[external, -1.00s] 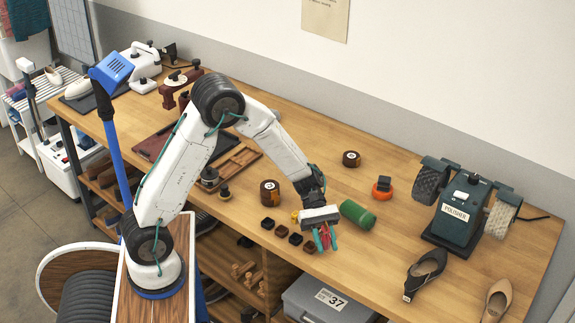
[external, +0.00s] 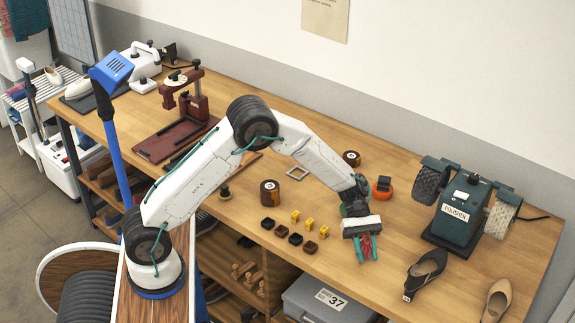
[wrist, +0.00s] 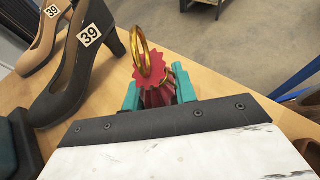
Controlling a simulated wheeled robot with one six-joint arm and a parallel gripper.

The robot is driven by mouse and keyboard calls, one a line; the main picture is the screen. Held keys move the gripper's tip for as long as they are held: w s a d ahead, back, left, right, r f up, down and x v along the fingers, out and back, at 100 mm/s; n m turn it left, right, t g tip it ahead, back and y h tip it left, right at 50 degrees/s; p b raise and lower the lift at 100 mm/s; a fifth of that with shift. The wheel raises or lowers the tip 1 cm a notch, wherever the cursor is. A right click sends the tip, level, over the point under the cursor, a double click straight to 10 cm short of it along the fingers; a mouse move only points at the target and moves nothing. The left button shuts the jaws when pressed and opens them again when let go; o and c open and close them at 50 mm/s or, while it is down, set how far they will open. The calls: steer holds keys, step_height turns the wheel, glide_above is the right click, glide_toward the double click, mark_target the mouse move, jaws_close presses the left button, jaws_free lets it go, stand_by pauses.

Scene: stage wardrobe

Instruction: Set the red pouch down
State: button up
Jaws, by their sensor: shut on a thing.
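The red pouch (wrist: 150,78) is ribbed, with a scalloped top and gold rings, and sits between the teal fingers of my gripper (wrist: 158,92) in the wrist view. In the external view my gripper (external: 366,250) points down over the right part of the wooden bench (external: 320,235), left of the black shoe. Only a little red of the pouch (external: 367,246) shows between the fingers there. My gripper is shut on the pouch. I cannot tell whether the pouch touches the bench top.
A black heeled shoe (external: 427,272) and a tan shoe (external: 497,300) stand to the right. The polisher (external: 458,212) is behind them. Small black, brown and yellow blocks (external: 295,216) lie to the left. An orange-based item (external: 382,187) stands behind my wrist.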

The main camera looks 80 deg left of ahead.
mark_target(367, 267)
steer(key=shift+w, duration=0.3)
steer(key=shift+w+f, duration=0.1)
steer(key=shift+f, duration=1.7)
steer(key=shift+f, duration=0.1)
steer(key=o, duration=0.9)
steer(key=shift+o, duration=0.2)
